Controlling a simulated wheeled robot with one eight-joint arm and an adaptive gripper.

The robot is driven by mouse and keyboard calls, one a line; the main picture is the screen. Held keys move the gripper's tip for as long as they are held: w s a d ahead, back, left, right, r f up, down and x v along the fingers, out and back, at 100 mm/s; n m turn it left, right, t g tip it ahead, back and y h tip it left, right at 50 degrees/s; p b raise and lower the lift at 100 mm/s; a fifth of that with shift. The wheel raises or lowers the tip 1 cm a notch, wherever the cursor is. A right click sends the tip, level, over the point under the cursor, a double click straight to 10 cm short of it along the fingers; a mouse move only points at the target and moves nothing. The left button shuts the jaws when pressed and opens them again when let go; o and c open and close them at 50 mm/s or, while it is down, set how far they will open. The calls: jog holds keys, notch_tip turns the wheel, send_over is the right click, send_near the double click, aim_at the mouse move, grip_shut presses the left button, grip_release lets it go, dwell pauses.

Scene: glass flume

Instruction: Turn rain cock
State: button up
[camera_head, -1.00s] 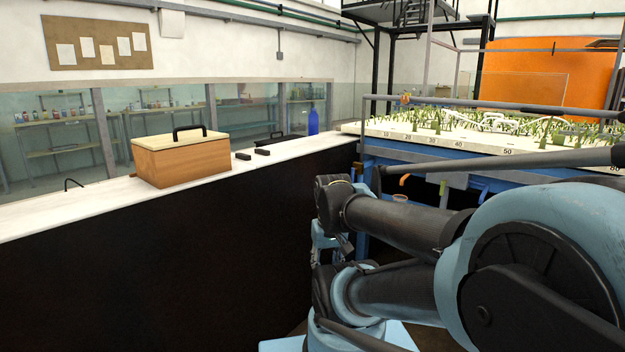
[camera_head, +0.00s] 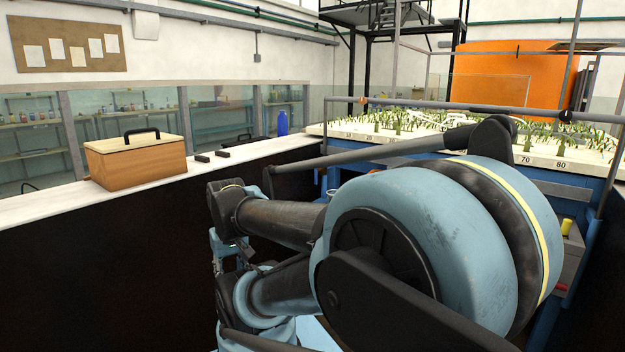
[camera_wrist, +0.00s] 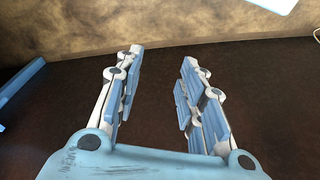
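I cannot tell for sure which part is the rain cock. A small orange fitting (camera_head: 363,100) sits on the grey rail along the flume in the head view. Below the flume edge, a small orange piece (camera_head: 376,171) shows partly behind my arm. My gripper (camera_wrist: 160,82) is open and empty in the wrist view, its two blue-and-white fingers apart over a dark brown surface. It touches nothing that I can see. My arm covers much of the flume's front side in the head view.
The flume (camera_head: 352,131) holds a pale bed with green plants. A long white counter (camera_head: 55,206) on the left carries a wooden box (camera_head: 138,163), two small black blocks and a blue bottle (camera_head: 282,123). A yellow piece (camera_head: 566,227) sits at right, beyond my arm.

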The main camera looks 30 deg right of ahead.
jog(key=w+d+r+n+t+h, duration=0.1)
jog(key=w+d+r+n+h, duration=0.25)
jog(key=w+d, duration=0.6)
jog(key=w+d+r+n+t+h, duration=0.2)
jog(key=w+d+r+n+h, duration=0.15)
jog(key=w+d, duration=0.6)
jog(key=w+d+r+n+t+h, duration=0.1)
jog(key=w+d+r+n+h, duration=0.25)
jog(key=w+d, duration=0.6)
jog(key=w+d+f+n+t+h, duration=0.2)
jog(key=w+d+n, duration=0.5)
jog(key=w+d, duration=0.5)
jog(key=w+d+f+n+t+h, duration=0.1)
jog(key=w+d+f+n, duration=0.4)
jog(key=w+d, duration=0.8)
jog(key=d+n+h, duration=0.1)
jog(key=d+n, duration=0.1)
jog(key=d, duration=0.3)
jog(key=shift+w+f+t, duration=0.2)
jog(key=shift+t, duration=0.2)
jog(key=shift+h, duration=0.25)
grip_shut()
jog(key=shift+w, duration=0.15)
